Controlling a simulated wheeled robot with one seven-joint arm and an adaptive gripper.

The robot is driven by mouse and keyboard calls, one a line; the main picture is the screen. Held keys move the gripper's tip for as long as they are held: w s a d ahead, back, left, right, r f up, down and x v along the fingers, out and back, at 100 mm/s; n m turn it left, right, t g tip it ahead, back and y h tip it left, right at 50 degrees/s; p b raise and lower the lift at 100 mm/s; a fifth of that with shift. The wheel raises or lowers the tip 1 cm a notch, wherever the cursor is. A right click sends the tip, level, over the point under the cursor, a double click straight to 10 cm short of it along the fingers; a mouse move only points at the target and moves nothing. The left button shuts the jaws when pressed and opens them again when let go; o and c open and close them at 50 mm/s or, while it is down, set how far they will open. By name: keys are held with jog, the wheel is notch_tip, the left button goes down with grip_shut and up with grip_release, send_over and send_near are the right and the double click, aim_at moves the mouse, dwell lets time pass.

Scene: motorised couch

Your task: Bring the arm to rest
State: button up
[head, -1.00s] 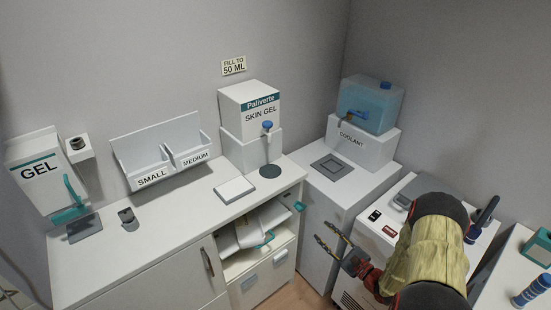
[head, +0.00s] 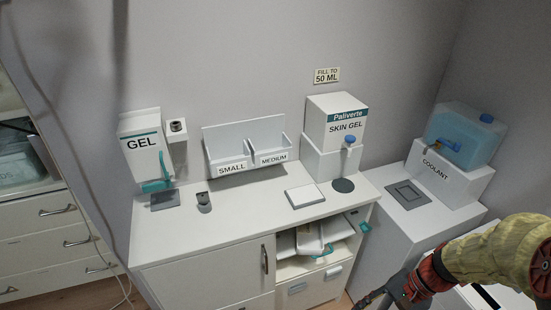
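My arm, in a yellow sleeve with red joints, reaches in from the right edge of the head view. My gripper (head: 368,300) is at the bottom edge, low in front of the cabinet beneath the coolant tank. Its dark fingers are partly cut off by the frame, so I cannot tell how far apart they are. I see nothing held in the visible part.
The white counter (head: 235,225) carries a skin gel dispenser (head: 335,130) and a white pad (head: 305,196). A gel dispenser (head: 143,148) and a small/medium holder (head: 245,145) are behind. The coolant tank (head: 465,135) stands right. Drawers (head: 60,230) are at left.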

jog(key=s+a+r+n+t+h+p, duration=0.1)
jog(key=r+n, duration=0.4)
jog(key=r, duration=0.7)
jog(key=s+a+r+n+t+h+p, duration=0.1)
jog(key=a+r+n+t+h, duration=0.2)
jog(key=r, duration=0.9)
jog(key=shift+s+a+r+n+t+h, duration=0.15)
jog(key=shift+s+r+n+t+h, duration=0.1)
jog(key=shift+n+t+h, duration=0.8)
